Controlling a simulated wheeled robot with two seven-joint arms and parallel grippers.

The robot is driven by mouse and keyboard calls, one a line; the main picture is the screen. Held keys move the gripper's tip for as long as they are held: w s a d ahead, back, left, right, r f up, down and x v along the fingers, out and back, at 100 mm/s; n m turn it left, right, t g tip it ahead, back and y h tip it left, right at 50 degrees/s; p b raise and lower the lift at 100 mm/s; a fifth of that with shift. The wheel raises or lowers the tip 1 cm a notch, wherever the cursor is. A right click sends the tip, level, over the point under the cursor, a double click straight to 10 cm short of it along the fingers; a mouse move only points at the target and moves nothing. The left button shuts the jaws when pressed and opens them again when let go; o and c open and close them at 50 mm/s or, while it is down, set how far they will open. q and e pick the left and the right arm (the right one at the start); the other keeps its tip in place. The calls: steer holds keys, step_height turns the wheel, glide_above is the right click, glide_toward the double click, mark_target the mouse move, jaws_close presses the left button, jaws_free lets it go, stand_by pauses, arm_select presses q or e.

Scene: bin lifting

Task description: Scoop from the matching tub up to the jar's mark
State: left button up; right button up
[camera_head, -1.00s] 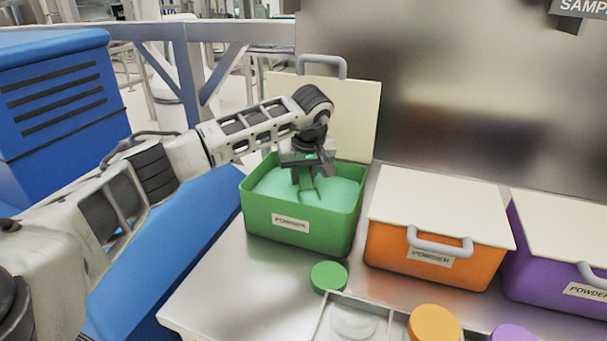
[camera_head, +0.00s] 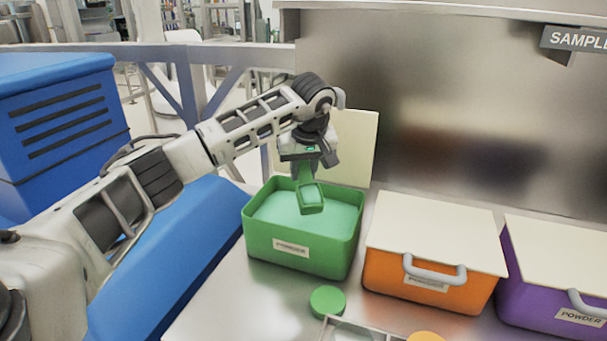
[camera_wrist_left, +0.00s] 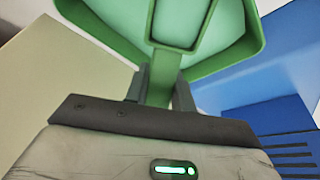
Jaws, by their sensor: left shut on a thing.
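The green tub (camera_head: 290,257), labelled POWDER, stands open on the steel bench with pale green powder (camera_head: 275,212) in it. Its cream lid (camera_head: 356,145) stands raised behind it. My left gripper (camera_head: 308,168) is above the tub, shut on the handle of a green scoop (camera_head: 311,199). The scoop's head is over the powder and appears to hold pale green powder. In the left wrist view the scoop handle (camera_wrist_left: 160,85) sits between the fingers (camera_wrist_left: 157,92). A clear jar (camera_head: 350,333) is partly visible at the bottom edge; its mark cannot be seen. My right gripper is out of view.
An orange tub (camera_head: 385,275) and a purple tub (camera_head: 535,290), both lidded, stand to the right. A green round lid (camera_head: 327,301) lies in front of the green tub; an orange one (camera_head: 425,337) shows at the bottom edge. A blue cabinet (camera_head: 60,115) is at left.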

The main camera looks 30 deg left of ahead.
arm_select(q)
steer(key=shift+r+p, duration=0.5)
steer(key=shift+r, duration=0.95)
steer(key=shift+w+a+r+g+h, duration=0.1)
steer(key=shift+r+g+h, duration=0.1)
steer(key=shift+g+h, duration=0.55)
steer(key=shift+w+a+r+g+h, duration=0.1)
steer(key=shift+r+g+h, duration=0.05)
steer(key=shift+g+h, duration=0.55)
steer(key=shift+d, duration=0.1)
